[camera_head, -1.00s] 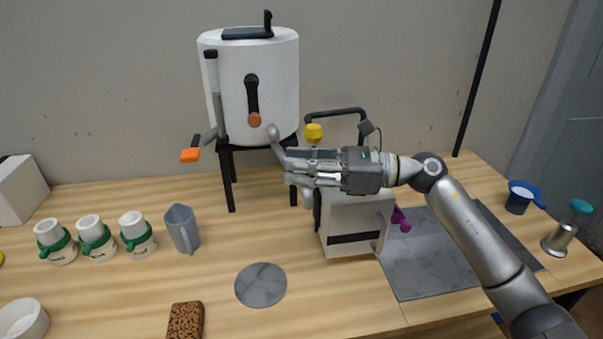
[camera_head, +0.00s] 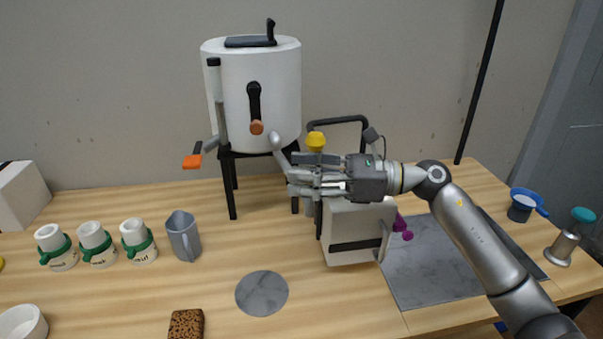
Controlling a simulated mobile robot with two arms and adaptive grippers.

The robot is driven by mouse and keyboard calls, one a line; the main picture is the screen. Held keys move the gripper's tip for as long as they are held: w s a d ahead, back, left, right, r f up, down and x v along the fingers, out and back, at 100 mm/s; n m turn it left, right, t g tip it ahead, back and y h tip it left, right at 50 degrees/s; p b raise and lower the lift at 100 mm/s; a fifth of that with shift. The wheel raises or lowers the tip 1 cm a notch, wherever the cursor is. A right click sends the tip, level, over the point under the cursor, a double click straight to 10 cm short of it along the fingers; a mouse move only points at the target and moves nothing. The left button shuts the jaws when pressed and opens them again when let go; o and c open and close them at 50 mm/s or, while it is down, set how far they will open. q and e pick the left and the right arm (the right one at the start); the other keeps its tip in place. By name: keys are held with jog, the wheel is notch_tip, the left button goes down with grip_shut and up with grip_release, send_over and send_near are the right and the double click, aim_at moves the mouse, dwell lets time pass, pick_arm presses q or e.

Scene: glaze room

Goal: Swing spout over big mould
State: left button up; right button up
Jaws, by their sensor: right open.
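The white tank (camera_head: 283,87) stands on a black stand at the back. A grey spout (camera_head: 276,145) slopes down from its lower right front; its lower part is partly hidden by my right gripper. My right gripper (camera_head: 304,177) points left, open, with its fingers at the spout; I cannot tell whether they touch it. A white block with a black band (camera_head: 355,222), seemingly the big mould, stands on the table below and right of the gripper. A yellow knob (camera_head: 316,140) shows just above the fingers. My left gripper is not in view.
Several small white moulds with green bands (camera_head: 97,241) and a grey jug (camera_head: 184,236) stand at left. A round grey disc (camera_head: 262,293) and a brown sponge (camera_head: 186,323) lie in front. A blue cup (camera_head: 521,205) stands at right. The front middle table is mostly clear.

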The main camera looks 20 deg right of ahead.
jog(key=v, duration=1.1)
jog(key=shift+d, duration=0.25)
jog(key=shift+s, duration=0.1)
